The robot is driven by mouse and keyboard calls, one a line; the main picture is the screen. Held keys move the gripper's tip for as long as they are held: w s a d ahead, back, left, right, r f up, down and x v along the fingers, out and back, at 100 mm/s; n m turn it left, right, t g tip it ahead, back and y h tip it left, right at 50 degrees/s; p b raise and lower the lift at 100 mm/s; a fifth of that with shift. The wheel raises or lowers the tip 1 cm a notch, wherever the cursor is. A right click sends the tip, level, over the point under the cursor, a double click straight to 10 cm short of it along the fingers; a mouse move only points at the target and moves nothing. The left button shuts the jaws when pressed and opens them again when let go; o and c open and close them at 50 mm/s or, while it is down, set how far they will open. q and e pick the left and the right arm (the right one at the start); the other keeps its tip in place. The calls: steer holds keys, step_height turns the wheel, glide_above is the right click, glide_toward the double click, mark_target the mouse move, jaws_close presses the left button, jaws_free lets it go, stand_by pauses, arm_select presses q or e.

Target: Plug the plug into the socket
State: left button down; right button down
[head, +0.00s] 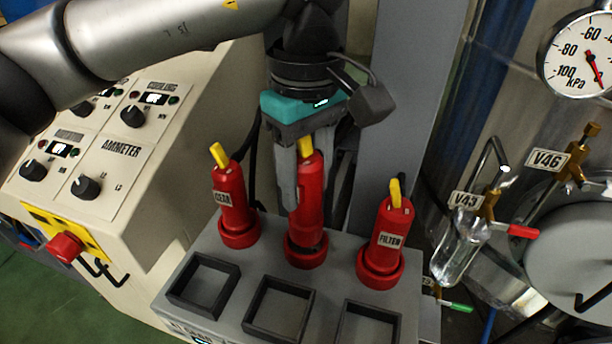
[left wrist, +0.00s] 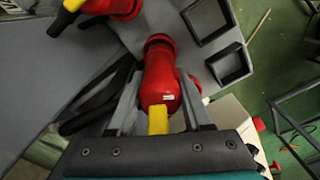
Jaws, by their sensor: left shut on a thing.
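The middle red plug (head: 309,190) with a yellow top stands nearly upright over a red round socket (head: 306,252) on the grey box. Its lower end meets the socket's ring, with a dark band showing there; I cannot tell how deep it sits. My left gripper (head: 311,203) is shut on this plug, one finger on each side. In the left wrist view the plug (left wrist: 161,84) lies between the fingers (left wrist: 159,108), its yellow top toward the palm. My right gripper is not in view.
Red plugs marked CLEAR (head: 231,197) and FILTER (head: 389,228) stand close on either side. The grey box (head: 238,262) has black square frames in front. A control panel (head: 125,175) is at left; glassware (head: 460,245) and valves are at right.

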mark_target(306, 204)
arm_select(q)
steer(key=shift+b, duration=0.7)
stand_by(1.5)
steer(key=shift+f, duration=0.15)
steer(key=shift+f+b, duration=0.35)
steer(key=shift+b, duration=0.15)
steer(key=shift+f+b, duration=1.45)
steer(key=shift+f, duration=0.1)
steer(key=shift+c, duration=1.2)
jaws_free()
step_height(306, 204, up, 15)
steer(key=shift+r+p, duration=0.15)
steer(key=shift+p, duration=0.85)
